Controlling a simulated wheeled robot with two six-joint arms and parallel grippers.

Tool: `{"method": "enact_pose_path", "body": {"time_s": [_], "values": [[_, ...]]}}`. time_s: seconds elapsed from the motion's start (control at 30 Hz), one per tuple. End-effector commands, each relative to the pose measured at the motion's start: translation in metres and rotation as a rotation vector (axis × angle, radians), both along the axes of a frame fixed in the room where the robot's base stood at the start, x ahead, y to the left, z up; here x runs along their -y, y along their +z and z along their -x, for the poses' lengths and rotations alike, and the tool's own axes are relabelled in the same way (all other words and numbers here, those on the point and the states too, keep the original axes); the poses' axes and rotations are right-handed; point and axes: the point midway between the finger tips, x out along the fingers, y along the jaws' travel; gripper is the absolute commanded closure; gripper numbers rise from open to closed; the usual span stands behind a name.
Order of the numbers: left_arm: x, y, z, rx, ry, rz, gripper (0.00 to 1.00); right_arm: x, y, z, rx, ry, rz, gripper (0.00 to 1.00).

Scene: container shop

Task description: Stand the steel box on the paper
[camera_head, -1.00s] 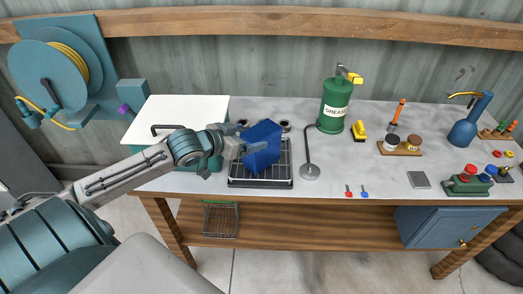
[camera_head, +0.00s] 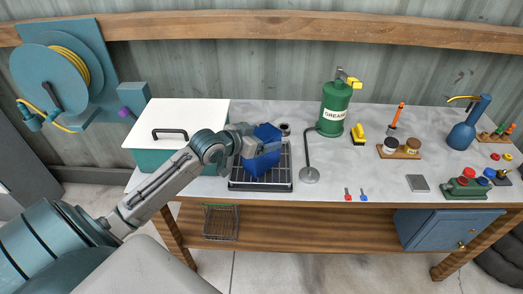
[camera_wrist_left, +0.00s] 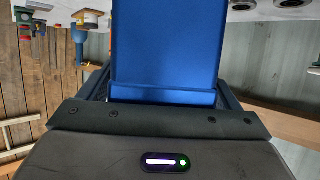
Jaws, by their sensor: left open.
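A blue box (camera_head: 261,164), the only thing here like the steel box, stands upright on a black wire rack tray (camera_head: 245,185) on the bench. My left gripper (camera_head: 262,148) is open, with its fingers around the box's upper part. In the left wrist view the box (camera_wrist_left: 165,50) fills the space between the fingers; I cannot tell whether they touch it. No sheet that is clearly paper shows; a small dark grey square (camera_head: 418,183) lies flat at the bench's right. My right gripper is not in view.
A white-lidded teal chest (camera_head: 180,110) stands left of the rack. Red and blue small pieces (camera_head: 348,194) lie near the front edge. The bench's middle front is mostly clear.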

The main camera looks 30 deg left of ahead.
Motion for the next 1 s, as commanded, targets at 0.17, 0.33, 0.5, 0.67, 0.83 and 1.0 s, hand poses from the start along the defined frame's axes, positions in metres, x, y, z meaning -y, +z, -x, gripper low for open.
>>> {"method": "enact_pose_path", "body": {"time_s": [0.17, 0.33, 0.5, 0.67, 0.83, 1.0], "values": [[0.0, 0.0, 0.0, 0.0, 0.0, 0.0, 0.29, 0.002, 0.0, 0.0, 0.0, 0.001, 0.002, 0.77], [0.0, 0.0, 0.0, 0.0, 0.0, 0.0, 0.63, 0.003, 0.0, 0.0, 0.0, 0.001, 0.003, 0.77], [0.0, 0.0, 0.0, 0.0, 0.0, 0.0, 0.96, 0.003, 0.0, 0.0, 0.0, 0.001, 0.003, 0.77], [0.0, 0.001, 0.0, 0.003, 0.0, 0.0, 1.0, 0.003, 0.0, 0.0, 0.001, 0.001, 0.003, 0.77], [0.0, 0.003, 0.0, 0.004, -0.001, -0.001, 1.0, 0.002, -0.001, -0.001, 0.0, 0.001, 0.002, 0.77], [0.0, 0.013, 0.0, 0.007, -0.002, -0.003, 1.0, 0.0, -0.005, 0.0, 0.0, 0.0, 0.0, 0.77]]}}
